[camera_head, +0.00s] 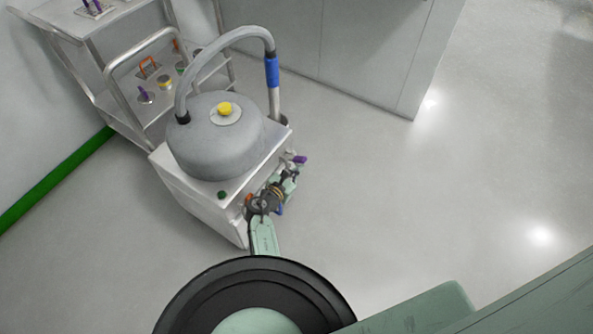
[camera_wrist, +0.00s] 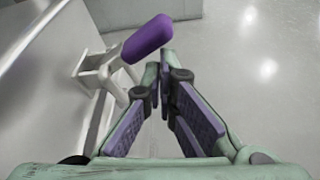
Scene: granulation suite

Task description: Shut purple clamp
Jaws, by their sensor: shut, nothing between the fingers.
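The purple clamp (camera_wrist: 148,38) shows in the wrist view as a purple rounded grip on a pale grey bracket (camera_wrist: 100,75) at the side of a light-coloured cart. The grip tilts up to the right. In the head view the purple clamp (camera_head: 300,159) is small, at the cart's right side. My gripper (camera_wrist: 160,72) has its fingertips together with nothing between them, just below and right of the purple grip in the picture. I cannot tell whether they touch it. In the head view my gripper (camera_head: 287,178) is small beside the cart, partly hidden by my wrist.
The cart (camera_head: 180,185) carries a grey domed vessel (camera_head: 200,150) with a yellow cap and a bent hose. A shelf rack (camera_head: 125,100) with small coloured-handled items stands behind it. A grey cabinet (camera_head: 350,50) stands at the back. The floor to the right is clear.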

